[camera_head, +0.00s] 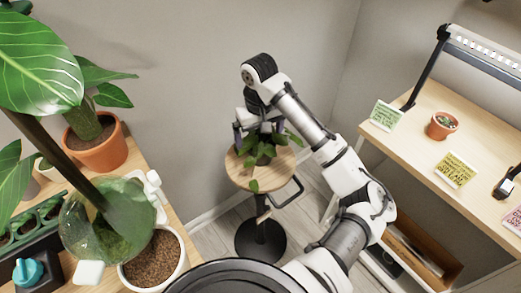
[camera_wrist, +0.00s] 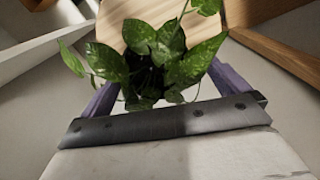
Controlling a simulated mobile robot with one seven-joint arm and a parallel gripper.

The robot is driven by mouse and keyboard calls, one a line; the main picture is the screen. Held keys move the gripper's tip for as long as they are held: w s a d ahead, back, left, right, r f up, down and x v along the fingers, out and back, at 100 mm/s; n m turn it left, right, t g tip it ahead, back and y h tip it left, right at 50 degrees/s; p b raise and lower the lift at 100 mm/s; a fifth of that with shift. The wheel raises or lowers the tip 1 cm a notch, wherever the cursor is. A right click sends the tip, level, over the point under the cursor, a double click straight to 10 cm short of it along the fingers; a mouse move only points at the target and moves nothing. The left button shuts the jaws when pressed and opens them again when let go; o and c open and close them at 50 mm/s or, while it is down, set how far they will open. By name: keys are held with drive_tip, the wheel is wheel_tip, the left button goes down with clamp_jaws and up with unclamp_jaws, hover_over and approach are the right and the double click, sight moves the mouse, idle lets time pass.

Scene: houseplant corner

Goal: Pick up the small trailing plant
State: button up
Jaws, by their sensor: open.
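The small trailing plant (camera_head: 262,150) has green leaves and stands on a small round wooden stool top (camera_head: 240,175) in the middle of the head view. One trailing leaf hangs over the stool's front. My gripper (camera_head: 259,132) is above and around the plant, pointing down. In the wrist view the plant (camera_wrist: 150,55) sits between the two purple fingers of my gripper (camera_wrist: 165,85), which are apart. Its pot is mostly hidden by leaves, so contact with the fingers cannot be told. Bare stool wood (camera_wrist: 125,12) shows beyond the leaves.
A left table holds a large-leaved plant in a terracotta pot (camera_head: 97,150), a glass globe (camera_head: 105,220) and a white pot of soil (camera_head: 152,260). A right shelf (camera_head: 415,135) carries a small terracotta pot (camera_head: 441,126), note cards and a lamp. Grey walls stand behind the stool.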

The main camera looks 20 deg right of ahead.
sight(261, 144)
drive_tip(key=shift+d+f+p, duration=0.2)
drive_tip(key=shift+f+p, duration=0.25)
drive_tip(key=shift+f, duration=2.35)
drive_tip(key=c, duration=1)
drive_tip(key=shift+r, duration=0.1)
